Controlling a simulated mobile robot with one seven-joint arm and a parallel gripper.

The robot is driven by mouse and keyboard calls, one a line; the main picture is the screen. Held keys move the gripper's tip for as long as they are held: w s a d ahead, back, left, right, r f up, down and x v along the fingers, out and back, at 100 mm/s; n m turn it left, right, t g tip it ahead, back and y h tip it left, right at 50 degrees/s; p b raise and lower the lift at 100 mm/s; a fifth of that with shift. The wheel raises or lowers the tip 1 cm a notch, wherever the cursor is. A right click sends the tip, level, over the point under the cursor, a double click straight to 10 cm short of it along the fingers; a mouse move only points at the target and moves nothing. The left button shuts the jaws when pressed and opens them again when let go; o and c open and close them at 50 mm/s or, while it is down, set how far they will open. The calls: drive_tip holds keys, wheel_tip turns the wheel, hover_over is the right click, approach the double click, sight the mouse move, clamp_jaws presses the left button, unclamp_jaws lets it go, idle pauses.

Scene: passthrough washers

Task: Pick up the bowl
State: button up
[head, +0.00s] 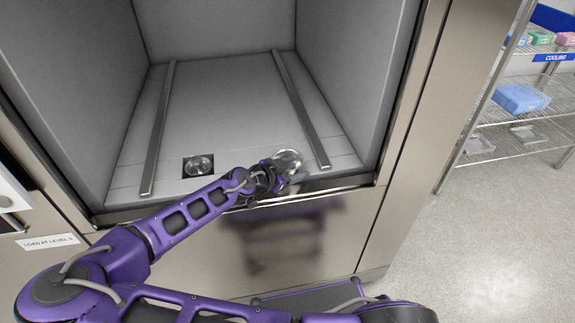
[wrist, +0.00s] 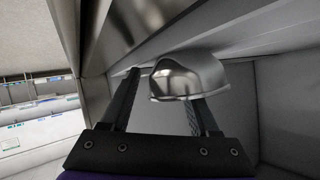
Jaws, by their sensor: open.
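A shiny metal bowl (head: 289,159) is at the front right of the washer chamber floor, beside the right rail. It also shows in the wrist view (wrist: 188,76), close to the fingers. My gripper (head: 277,168) reaches over the chamber's front edge to the bowl. In the wrist view my gripper (wrist: 165,85) is open. One finger runs along the bowl's left side. The bowl hides the tip of the other finger, so I cannot tell whether that finger touches it.
The washer chamber (head: 225,100) has a left rail (head: 159,125) and a right rail (head: 300,108) along its floor. A round drain fitting (head: 198,165) is at the front left. A wire shelf (head: 520,128) with boxes stands at the far right. The chamber's middle is clear.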

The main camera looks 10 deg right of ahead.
clamp_jaws()
idle(0.3)
idle(0.4)
